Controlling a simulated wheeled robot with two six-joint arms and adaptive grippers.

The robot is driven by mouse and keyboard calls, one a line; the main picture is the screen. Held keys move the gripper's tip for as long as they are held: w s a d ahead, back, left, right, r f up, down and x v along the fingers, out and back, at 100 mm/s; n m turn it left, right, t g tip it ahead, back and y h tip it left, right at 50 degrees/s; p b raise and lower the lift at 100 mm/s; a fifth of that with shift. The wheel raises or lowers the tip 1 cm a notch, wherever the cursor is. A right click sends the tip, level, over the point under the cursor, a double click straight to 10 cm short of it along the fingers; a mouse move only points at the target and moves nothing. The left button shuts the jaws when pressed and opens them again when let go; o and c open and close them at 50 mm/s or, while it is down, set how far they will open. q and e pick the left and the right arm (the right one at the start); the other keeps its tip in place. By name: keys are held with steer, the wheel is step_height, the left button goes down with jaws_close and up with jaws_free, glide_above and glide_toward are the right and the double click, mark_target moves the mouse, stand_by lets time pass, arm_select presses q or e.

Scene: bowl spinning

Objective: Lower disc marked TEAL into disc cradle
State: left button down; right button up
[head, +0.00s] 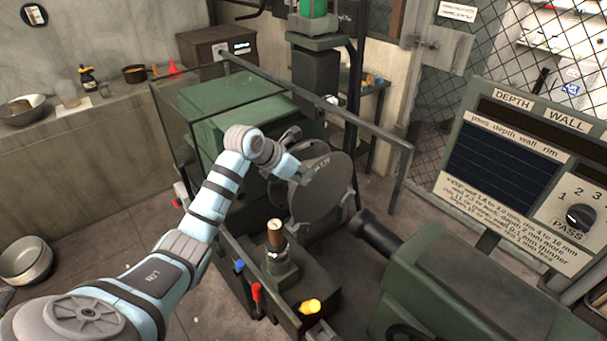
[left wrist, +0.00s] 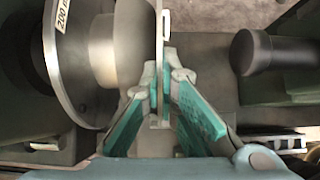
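A flat grey disc (head: 332,190) stands upright at the spinning lathe in the head view, with small dark lettering near its top that I cannot read for certain. My left gripper (head: 305,178) is at the disc's left side. In the left wrist view the disc (left wrist: 159,40) shows edge-on, and my left gripper (left wrist: 162,85) has its teal-padded fingers closed on its edge. A round form with a "200 m…" label (left wrist: 62,20) is left of the disc, a gap apart. I cannot pick out the disc cradle for certain. My right gripper is not in view.
A dark round tailstock end (head: 375,232) is right of the disc. A post with a wooden top (head: 275,235) and coloured levers (head: 256,293) are in front. A guard rail (head: 330,108) runs behind. A gauge board (head: 525,170) stands at right.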

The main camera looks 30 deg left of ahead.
arm_select(q)
steer(key=shift+f, duration=0.15)
steer(key=shift+f+b, duration=0.4)
steer(key=shift+f, duration=0.05)
steer(key=c, duration=1.7)
jaws_free()
steer(key=v, duration=1.2)
